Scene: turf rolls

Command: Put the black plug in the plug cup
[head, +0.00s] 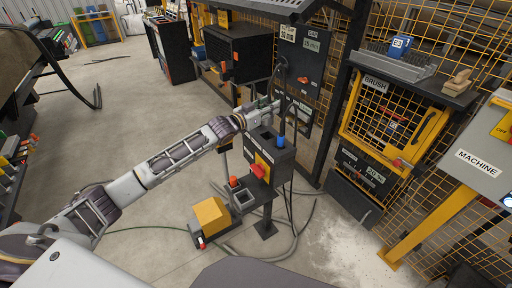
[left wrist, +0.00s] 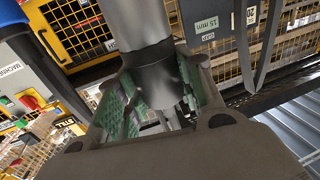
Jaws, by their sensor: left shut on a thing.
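My left gripper (head: 268,106) is above the top of a dark control box (head: 262,153). In the left wrist view its green-padded fingers (left wrist: 160,105) are closed around a dark grey cylindrical thing, which I take for the black plug (left wrist: 150,72). The plug's lower end is partly hidden between the fingers, and in the head view the gripper hides most of it. A blue connector (head: 280,142) stands at the right of the box. A small grey open-topped cup (head: 243,198) sits lower in front, beside an orange-red piece (head: 233,182); I cannot read a label on it. My right gripper is not in view.
A red switch (head: 258,171) sticks out of the box front. A yellow pedal box (head: 211,216) and loose cables lie on the floor. A mesh cage (head: 392,120) and a grey machine panel (head: 480,150) stand at right. Open floor lies at left.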

